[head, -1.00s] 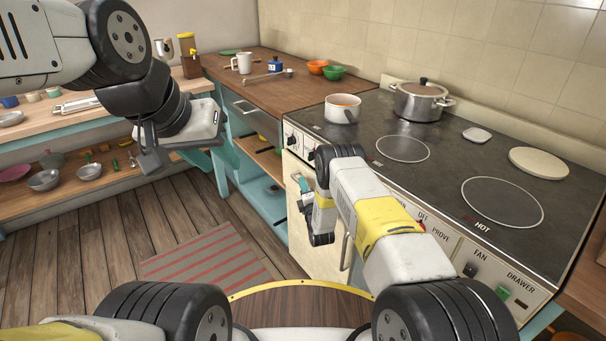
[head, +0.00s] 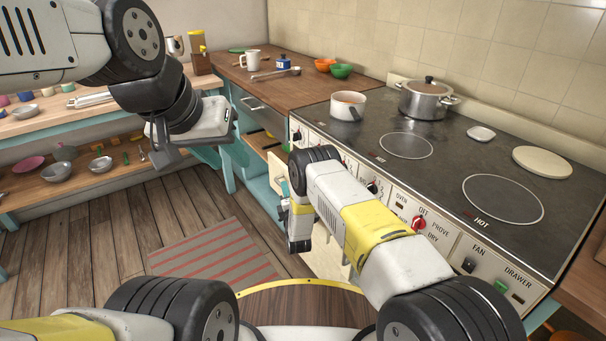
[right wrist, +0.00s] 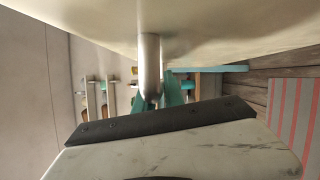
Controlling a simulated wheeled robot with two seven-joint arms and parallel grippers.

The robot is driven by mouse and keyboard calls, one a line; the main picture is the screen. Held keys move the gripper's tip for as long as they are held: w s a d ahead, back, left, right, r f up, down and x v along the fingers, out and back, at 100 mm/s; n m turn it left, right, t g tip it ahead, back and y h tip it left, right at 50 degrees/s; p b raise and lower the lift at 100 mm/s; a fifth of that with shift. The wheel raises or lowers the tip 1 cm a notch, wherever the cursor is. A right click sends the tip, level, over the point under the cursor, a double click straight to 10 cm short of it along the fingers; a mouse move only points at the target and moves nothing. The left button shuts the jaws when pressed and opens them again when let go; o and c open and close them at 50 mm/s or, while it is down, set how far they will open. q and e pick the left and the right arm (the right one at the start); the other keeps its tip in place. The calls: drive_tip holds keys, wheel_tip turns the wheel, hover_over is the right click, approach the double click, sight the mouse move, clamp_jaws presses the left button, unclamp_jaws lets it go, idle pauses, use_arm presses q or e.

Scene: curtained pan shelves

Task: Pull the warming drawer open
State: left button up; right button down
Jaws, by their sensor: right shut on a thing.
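The cream front of the cooker (head: 327,258) stands below the knob strip in the head view. In the right wrist view a cream panel (right wrist: 230,35) fills the top, with a round metal bar handle (right wrist: 150,65) standing out from it. The teal fingers of my right gripper (right wrist: 158,100) are shut on this handle. In the head view my right gripper (head: 283,192) is at the cooker's left front, largely hidden by its own wrist. I cannot tell how far the panel stands out. My left gripper (head: 170,155) hangs over the floor, apart from everything; its fingers are unclear.
The cooker top (head: 440,165) carries a white pan (head: 348,104) and a lidded steel pot (head: 425,100). A ring marked HOT is at its right. A wooden counter (head: 275,90) and teal shelves stand left of it. Floor with a striped rug (head: 215,255) is clear.

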drive_tip(key=s+a, duration=1.2)
drive_tip(key=a, duration=0.5)
drive_tip(key=shift+s, duration=0.15)
drive_tip(key=c, duration=1.4)
unclamp_jaws()
drive_tip(key=shift+c, duration=0.2)
drive_tip(key=shift+d, duration=0.1)
drive_tip(key=v, duration=0.7)
drive_tip(key=shift+s, duration=0.35)
drive_tip(key=shift+d+f, duration=0.1)
